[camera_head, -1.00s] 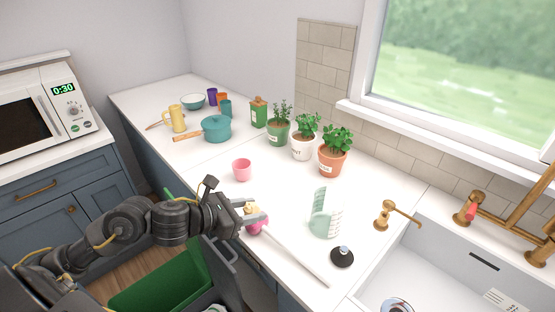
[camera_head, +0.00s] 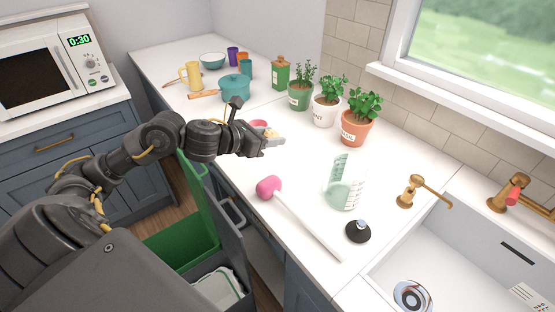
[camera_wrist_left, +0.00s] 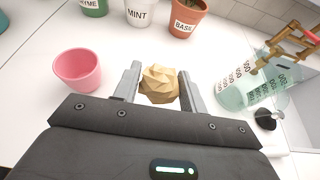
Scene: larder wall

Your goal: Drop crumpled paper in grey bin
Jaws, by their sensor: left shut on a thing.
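The crumpled paper (camera_wrist_left: 159,85) is a tan, faceted ball between the fingers of my left gripper (camera_wrist_left: 160,92) in the left wrist view. My left gripper (camera_head: 273,139) is shut on it above the white counter in the head view, where the paper (camera_head: 269,131) shows only as a small tan patch. The grey bin (camera_head: 206,271) stands low at the bottom of the head view, below the counter, with white stuff inside. My arm and body hide part of it. My right gripper is not in view.
A green bin (camera_head: 178,246) with a raised green lid stands beside the grey one. A dark grey panel (camera_head: 224,222) stands up at the bins. A pink cup (camera_wrist_left: 78,70) is near my gripper; a pink-headed plunger (camera_head: 269,187), measuring jug (camera_head: 344,182) and potted herbs (camera_head: 358,125) occupy the counter.

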